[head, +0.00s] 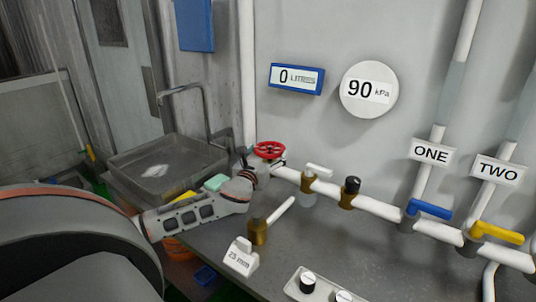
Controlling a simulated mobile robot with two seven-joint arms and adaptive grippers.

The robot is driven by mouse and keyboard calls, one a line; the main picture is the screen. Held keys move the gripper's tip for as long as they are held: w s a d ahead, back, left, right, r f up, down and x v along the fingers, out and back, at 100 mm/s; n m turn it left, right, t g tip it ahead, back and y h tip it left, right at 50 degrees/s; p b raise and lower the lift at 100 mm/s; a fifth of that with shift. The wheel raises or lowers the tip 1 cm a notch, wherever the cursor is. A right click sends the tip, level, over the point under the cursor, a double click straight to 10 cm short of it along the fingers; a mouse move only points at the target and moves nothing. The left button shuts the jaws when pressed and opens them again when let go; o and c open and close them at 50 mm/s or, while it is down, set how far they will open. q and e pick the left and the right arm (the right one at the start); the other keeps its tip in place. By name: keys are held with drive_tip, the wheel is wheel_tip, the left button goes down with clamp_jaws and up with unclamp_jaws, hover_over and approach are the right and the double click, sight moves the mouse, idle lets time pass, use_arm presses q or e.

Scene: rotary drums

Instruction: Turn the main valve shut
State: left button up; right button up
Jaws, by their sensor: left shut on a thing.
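The main valve appears as a red handwheel (268,150) at the left end of the white pipe on the back wall, in the head view. My left gripper (264,167) reaches in from the left and is shut on the handwheel, at its near left side. The gripper's own body hides the valve body below the wheel and the exact contact of the fingers. My right gripper is not in view.
A sink (165,165) with a tap is left of the valve. The pipe carries a black knob (352,185), a blue lever (429,209) and a yellow lever (501,233). A brass fitting (258,232) stands on the bench. The gauge (369,90) reads 90 kPa; the litre display (296,78) reads 0.

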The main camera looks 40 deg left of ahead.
use_arm(q)
drive_tip(key=shift+s+a+m+t+h+b, duration=0.1)
drive_tip(key=shift+a+m+t+h+b, duration=0.2)
drive_tip(key=shift+h, duration=0.2)
drive_tip(key=shift+a+m+t+h+b, duration=0.1)
drive_tip(key=shift+m+h+b, duration=0.1)
drive_tip(key=shift+m+h, duration=0.25)
drive_tip(key=shift+f+m+h+b, duration=0.1)
drive_tip(key=shift+m+h+b, duration=0.2)
drive_tip(key=shift+h, duration=0.25)
drive_tip(key=shift+m+h+b, duration=0.25)
drive_tip(key=shift+h+b, duration=0.1)
drive_tip(key=shift+h, duration=0.05)
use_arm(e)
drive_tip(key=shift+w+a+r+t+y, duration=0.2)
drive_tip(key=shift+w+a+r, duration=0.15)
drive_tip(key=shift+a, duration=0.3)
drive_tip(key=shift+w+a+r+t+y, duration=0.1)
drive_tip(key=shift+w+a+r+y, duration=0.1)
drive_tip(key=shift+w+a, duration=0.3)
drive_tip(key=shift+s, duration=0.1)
use_arm(q)
drive_tip(key=o, duration=1.1)
drive_tip(key=shift+c, duration=0.2)
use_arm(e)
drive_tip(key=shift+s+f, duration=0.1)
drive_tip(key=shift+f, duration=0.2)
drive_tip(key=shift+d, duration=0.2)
use_arm(q)
drive_tip(key=shift+s, duration=0.1)
